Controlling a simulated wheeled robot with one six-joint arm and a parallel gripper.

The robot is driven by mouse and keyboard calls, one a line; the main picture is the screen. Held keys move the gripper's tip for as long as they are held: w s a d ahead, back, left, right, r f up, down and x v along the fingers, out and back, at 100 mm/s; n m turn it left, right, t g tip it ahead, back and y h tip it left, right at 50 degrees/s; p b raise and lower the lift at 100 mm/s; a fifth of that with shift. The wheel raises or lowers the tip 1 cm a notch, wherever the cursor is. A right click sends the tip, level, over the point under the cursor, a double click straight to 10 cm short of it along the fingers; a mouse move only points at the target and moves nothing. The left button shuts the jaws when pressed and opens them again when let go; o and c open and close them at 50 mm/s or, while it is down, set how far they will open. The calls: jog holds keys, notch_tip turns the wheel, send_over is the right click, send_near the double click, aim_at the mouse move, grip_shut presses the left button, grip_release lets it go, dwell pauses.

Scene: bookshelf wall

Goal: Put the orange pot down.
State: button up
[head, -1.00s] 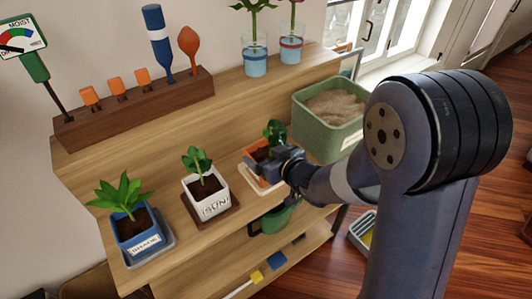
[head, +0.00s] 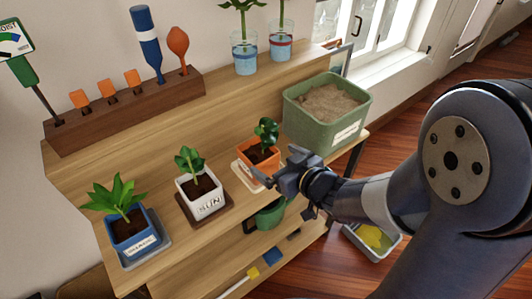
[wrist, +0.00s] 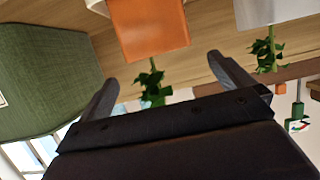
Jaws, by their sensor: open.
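The orange pot (head: 262,167), with dark soil and a small green plant, stands upright on the wooden shelf, on a pale saucer (head: 240,179). My gripper (head: 276,168) is open and empty, just to the right of and in front of the pot. In the wrist view, which is upside down, the orange pot (wrist: 155,32) is beyond the two spread fingers of my gripper (wrist: 163,75), and a gap shows between them. Part of the saucer is hidden by the pot and the gripper.
A white pot (head: 206,203) and a blue pot (head: 133,234) stand to the left. A green bin (head: 312,128) of soil-like material is close behind on the right. A green watering can (head: 271,214) is on the shelf below. Free room lies to the right over the floor.

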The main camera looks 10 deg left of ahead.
jog(key=v, duration=0.3)
jog(key=shift+s, duration=0.15)
jog(key=shift+c, duration=0.4)
